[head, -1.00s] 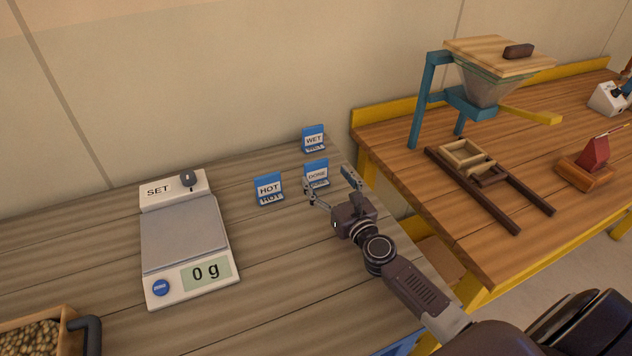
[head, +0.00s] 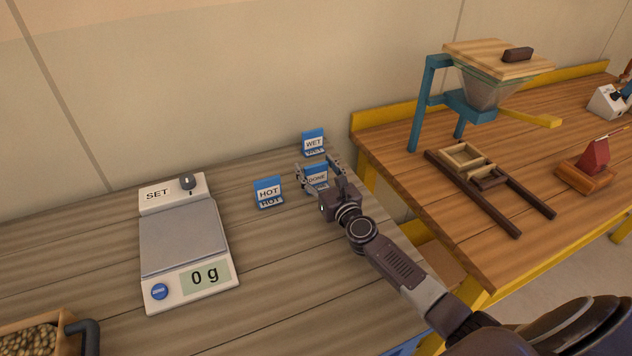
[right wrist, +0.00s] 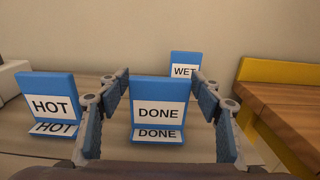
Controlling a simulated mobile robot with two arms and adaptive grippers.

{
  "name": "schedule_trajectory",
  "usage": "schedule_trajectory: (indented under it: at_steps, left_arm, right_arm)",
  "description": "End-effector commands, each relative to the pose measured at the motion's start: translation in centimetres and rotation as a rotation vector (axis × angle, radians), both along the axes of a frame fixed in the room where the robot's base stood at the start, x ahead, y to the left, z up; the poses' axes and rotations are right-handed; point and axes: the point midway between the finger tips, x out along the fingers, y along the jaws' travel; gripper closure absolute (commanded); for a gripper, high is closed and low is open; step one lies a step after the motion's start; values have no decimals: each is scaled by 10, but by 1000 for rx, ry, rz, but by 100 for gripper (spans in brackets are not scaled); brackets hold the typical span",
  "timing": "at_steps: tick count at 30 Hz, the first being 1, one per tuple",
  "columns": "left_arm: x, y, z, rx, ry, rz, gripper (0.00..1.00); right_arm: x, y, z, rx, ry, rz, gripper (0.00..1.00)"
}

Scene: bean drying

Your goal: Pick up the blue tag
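Three blue tags with white labels stand on the grey wooden table. The DONE tag (head: 317,178) is between the open fingers of my right gripper (head: 318,172). In the right wrist view the DONE tag (right wrist: 159,106) stands upright between the two fingers (right wrist: 160,118), with a gap on each side. The HOT tag (head: 268,191) is left of the gripper; it also shows in the right wrist view (right wrist: 50,103). The WET tag (head: 313,143) stands behind the DONE tag, and its lower part is hidden in the right wrist view (right wrist: 185,66). My left gripper is not in view.
A scale (head: 187,243) reading 0 g stands to the left. A box of beans (head: 68,325) is at the bottom left corner. A brown table (head: 400,165) with a yellow edge, carrying a hopper (head: 490,88) and wooden frames, adjoins on the right.

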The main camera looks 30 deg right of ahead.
Motion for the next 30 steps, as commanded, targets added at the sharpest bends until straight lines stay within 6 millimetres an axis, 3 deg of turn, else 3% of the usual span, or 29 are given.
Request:
schedule_trajectory:
  at_steps: [2,11,22,30]
  left_arm:
    - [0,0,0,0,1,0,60]
    - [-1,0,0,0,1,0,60]
    - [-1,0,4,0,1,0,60]
    - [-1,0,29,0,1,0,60]
  right_arm:
    - [0,0,0,0,0,0,52]
    - [0,0,0,0,0,0,85]
    - [0,0,5,0,-1,0,85]
    - [0,0,33,2,-1,-1,85]
